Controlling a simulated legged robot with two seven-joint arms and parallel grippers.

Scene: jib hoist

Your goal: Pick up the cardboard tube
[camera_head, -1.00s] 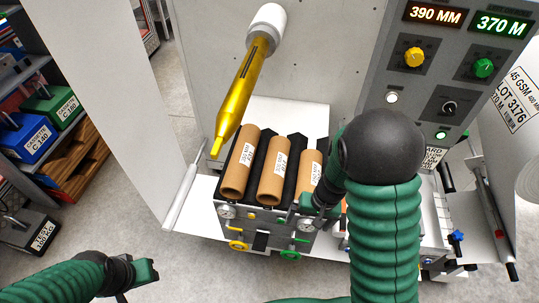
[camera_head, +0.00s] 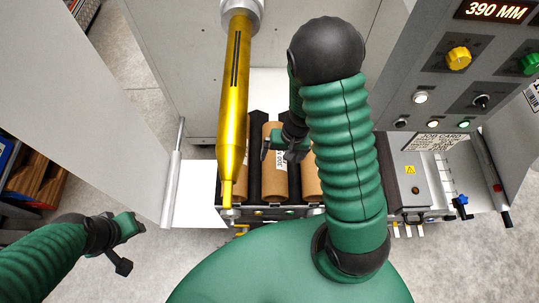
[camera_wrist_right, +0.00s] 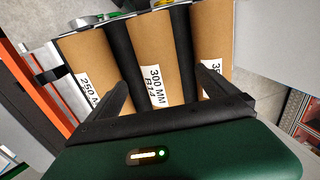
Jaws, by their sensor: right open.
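Three brown cardboard tubes lie side by side in a rack with black dividers. The middle tube (camera_head: 274,185) is partly covered by my right gripper (camera_head: 284,152); its label reads 300 MM in the right wrist view (camera_wrist_right: 148,45). The right tube (camera_wrist_right: 213,40) has a cut-off label starting with 3. My right gripper is open and empty, its fingers over the middle tube; contact cannot be told. My left gripper (camera_head: 126,245) is far to the left, away from the tubes.
A yellow tapered shaft (camera_head: 234,100) hangs over the rack's left side, close to my right gripper. A grey control panel (camera_head: 445,75) with knobs and a 390 MM display stands at the right. A white plate (camera_head: 195,190) lies left of the rack.

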